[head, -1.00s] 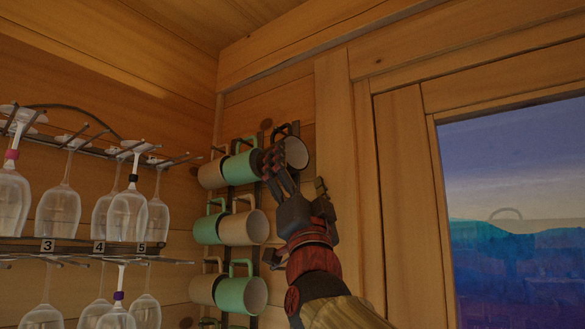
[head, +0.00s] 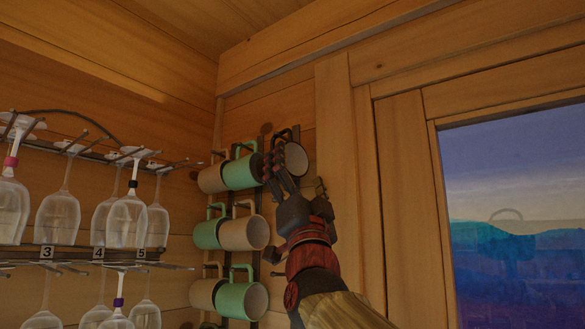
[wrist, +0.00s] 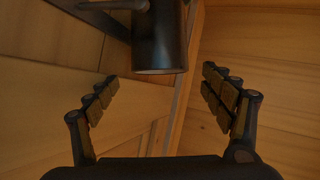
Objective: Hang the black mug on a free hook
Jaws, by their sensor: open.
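The black mug (head: 297,158) hangs at the top right of the wall mug rack, its pale mouth facing right in the head view. In the wrist view the black mug (wrist: 160,42) is at the top centre, with its handle side and a dark hook bar to its upper left. My gripper (head: 298,178) is just below and in front of the mug in the head view, and its fingers hide part of it. In the wrist view my gripper (wrist: 161,91) has its fingers spread wide, with nothing between them and a gap to the mug.
Several green and cream mugs, such as a green one (head: 243,172) and a cream one (head: 245,233), hang left of and below the black mug. Wine glasses (head: 126,218) hang on a rack at left. A window frame (head: 405,180) stands at right.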

